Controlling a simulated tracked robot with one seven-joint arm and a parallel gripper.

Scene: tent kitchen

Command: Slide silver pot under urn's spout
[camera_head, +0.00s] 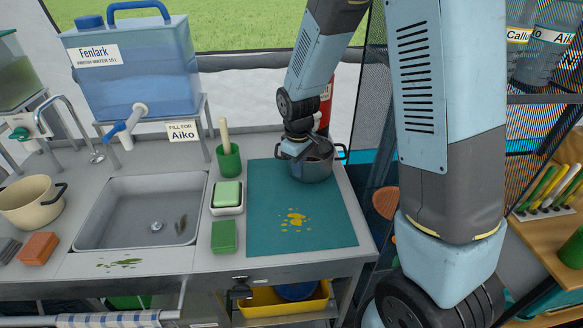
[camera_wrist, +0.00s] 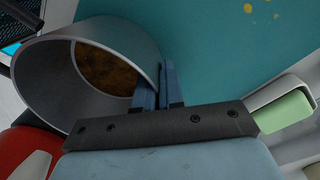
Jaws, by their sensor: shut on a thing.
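The silver pot (camera_head: 316,168) stands on the back right part of the teal mat, with a dark handle on its right side. My gripper (camera_head: 294,150) comes down on its left rim. In the wrist view my gripper's blue fingers (camera_wrist: 154,88) are shut on the wall of the pot (camera_wrist: 115,35). A brown patch shows on the pot's inside bottom. The blue urn (camera_head: 135,68), labelled Fenlark fresh water, stands on a rack at the left back. Its spout (camera_head: 127,121) points toward the front, above the sink's back edge, well left of the pot.
Between pot and urn stand a green cup (camera_head: 229,160) with a wooden handle, a soap dish (camera_head: 228,208) and a green sponge (camera_head: 223,237). The sink (camera_head: 95,235) lies below the spout. The teal mat (camera_head: 325,230) has yellow spills. A cream pot (camera_head: 30,205) stands left.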

